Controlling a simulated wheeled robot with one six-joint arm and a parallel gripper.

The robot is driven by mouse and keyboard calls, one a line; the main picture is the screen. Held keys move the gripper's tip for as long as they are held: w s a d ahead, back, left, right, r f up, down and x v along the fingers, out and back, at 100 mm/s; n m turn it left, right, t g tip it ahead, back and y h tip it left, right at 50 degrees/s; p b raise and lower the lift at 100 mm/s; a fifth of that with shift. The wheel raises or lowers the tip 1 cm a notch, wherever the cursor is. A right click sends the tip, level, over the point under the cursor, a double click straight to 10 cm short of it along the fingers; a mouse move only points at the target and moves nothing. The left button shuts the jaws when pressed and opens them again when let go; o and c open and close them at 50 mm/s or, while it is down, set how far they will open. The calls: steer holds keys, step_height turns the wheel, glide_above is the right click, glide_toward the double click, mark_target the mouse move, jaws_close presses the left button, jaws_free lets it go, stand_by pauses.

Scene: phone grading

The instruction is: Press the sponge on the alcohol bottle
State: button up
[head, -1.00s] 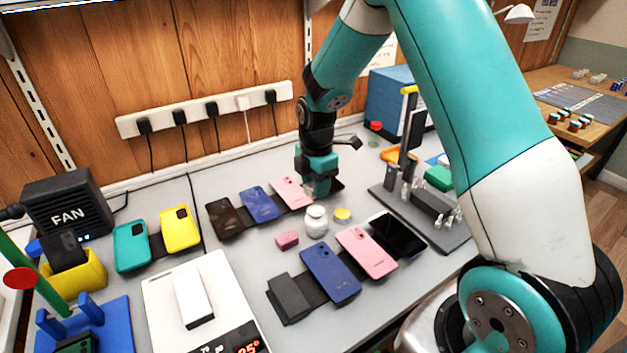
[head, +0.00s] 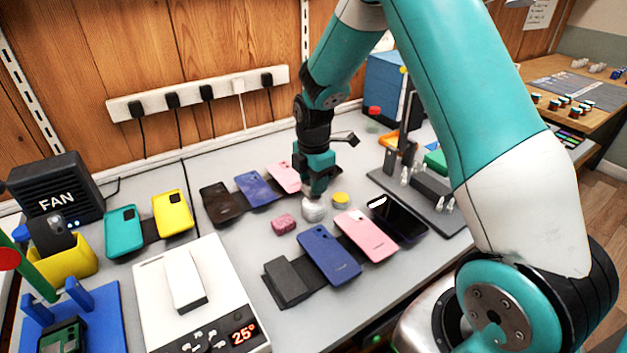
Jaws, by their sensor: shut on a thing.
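The small white bottle (head: 314,211), which I take for the alcohol bottle, stands upright on the grey bench. My gripper (head: 316,193) points down directly over it, with the fingertips at the bottle's top and hiding that part. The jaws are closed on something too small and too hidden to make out. A pink block (head: 284,224), sponge-like in shape, lies on the bench just left of the bottle, apart from the gripper. I cannot tell whether the fingers touch the bottle.
A yellow round piece (head: 341,198) lies right of the bottle. Behind are a pink phone (head: 283,177) and a blue one (head: 257,188). In front are a blue phone (head: 329,255), a pink phone (head: 365,235) and a black phone (head: 399,218). A stand (head: 428,195) is at right.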

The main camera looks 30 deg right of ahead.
steer(key=shift+f+b, duration=0.45)
steer(key=shift+f, duration=0.35)
stand_by(0.7)
steer(key=shift+r, duration=0.1)
stand_by(0.4)
step_height(320, 180, up, 7)
steer(key=p, duration=0.6)
stand_by(0.7)
